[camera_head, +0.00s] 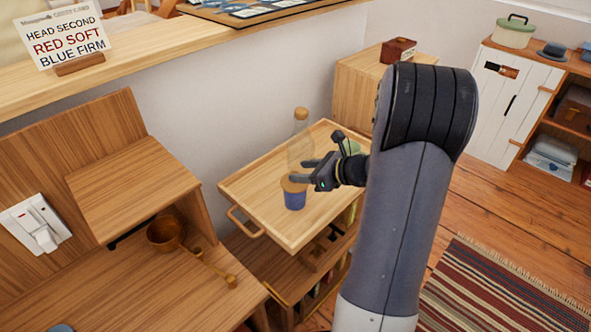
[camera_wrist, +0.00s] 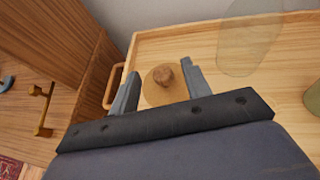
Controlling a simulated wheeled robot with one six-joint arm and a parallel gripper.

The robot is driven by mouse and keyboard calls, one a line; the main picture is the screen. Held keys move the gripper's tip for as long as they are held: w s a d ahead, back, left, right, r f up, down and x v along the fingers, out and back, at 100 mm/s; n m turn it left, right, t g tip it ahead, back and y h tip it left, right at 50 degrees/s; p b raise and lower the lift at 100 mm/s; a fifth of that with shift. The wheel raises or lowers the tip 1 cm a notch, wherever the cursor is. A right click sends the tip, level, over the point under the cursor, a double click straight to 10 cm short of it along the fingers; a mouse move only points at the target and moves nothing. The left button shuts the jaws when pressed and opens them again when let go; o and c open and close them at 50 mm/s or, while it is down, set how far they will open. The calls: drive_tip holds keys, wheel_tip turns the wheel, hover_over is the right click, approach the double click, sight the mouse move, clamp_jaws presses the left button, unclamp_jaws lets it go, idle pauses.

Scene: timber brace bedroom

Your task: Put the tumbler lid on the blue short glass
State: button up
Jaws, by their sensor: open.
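The blue short glass (camera_head: 294,201) stands upright on the wooden cart's top tray (camera_head: 268,221). The tumbler lid (camera_head: 290,184), a round tan disc with a brown knob, sits over the glass's mouth; I see no gap between them. In the wrist view the lid (camera_wrist: 154,95) lies between my two grey fingers and hides the glass below. My gripper (camera_head: 299,171) is open, its fingers at either side of the lid and apart from the knob. I cannot tell whether the fingers touch the lid's rim.
A clear bottle with a cork stopper (camera_head: 301,116) stands just behind my gripper on the tray. A green item (camera_head: 351,147) is partly hidden by my wrist. A wooden bowl (camera_head: 165,234) sits on the left desk. The tray's front right is clear.

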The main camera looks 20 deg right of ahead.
drive_tip(key=p+v, duration=0.1)
drive_tip(key=v, duration=0.8)
drive_tip(key=shift+a+f, duration=0.1)
drive_tip(key=b+x, duration=0.1)
drive_tip(key=x, duration=0.3)
drive_tip(key=b+x, duration=0.1)
drive_tip(key=x, duration=0.3)
drive_tip(key=b+x, duration=0.1)
drive_tip(key=x, duration=0.3)
drive_tip(key=shift+w+f, duration=0.1)
drive_tip(key=shift+f, duration=0.6)
drive_tip(key=shift+r, duration=0.4)
